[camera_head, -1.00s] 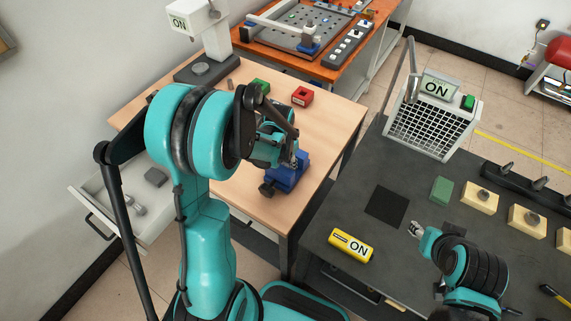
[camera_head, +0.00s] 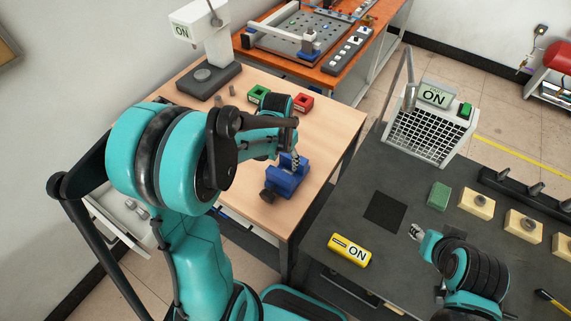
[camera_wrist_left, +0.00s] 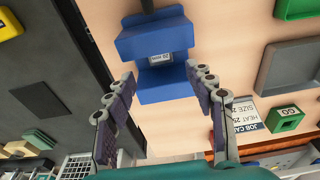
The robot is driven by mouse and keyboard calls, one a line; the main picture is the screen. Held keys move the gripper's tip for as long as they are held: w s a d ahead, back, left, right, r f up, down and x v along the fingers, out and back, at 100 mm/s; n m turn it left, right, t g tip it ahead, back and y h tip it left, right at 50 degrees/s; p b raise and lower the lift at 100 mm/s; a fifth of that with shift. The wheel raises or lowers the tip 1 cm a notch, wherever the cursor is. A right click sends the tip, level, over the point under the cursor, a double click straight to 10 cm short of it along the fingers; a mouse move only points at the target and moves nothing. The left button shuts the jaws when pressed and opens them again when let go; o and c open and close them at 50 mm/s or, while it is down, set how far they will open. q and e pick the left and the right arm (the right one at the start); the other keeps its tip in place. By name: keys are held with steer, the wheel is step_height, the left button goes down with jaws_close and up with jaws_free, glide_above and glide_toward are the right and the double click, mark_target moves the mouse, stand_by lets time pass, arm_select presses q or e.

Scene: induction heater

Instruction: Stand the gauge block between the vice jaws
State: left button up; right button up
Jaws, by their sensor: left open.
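The blue vice (camera_head: 287,180) stands near the right edge of the wooden table, and it also shows in the left wrist view (camera_wrist_left: 150,40). A small grey block with a white label that seems to read 20 mm, the gauge block (camera_wrist_left: 161,59), sits between the vice jaws. My left gripper (camera_wrist_left: 160,76) is open, with its fingers apart on either side of the vice's near end and nothing between them. In the head view the left gripper (camera_head: 295,158) is just above the vice. My right gripper (camera_head: 416,231) is over the dark bench, too small to judge.
A green box (camera_head: 259,96) and a red box (camera_head: 303,102) stand behind the vice. A white machine (camera_head: 205,40) is at the back left. A job card (camera_wrist_left: 247,115) lies on the table. The dark bench holds a yellow ON device (camera_head: 349,250) and a green block (camera_head: 439,196).

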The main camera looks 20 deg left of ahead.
arm_select(q)
steer(key=s+d+r+t, duration=0.3)
steer(key=s+r, duration=0.3)
steer(key=s+d+r+n+t, duration=0.1)
steer(key=s+d+r+t, duration=0.1)
steer(key=s+r, duration=0.4)
steer(key=shift+s+d+r+n+t+p, duration=0.3)
steer(key=shift+s+d+r+t+p, duration=0.1)
steer(key=shift+s+d, duration=0.25)
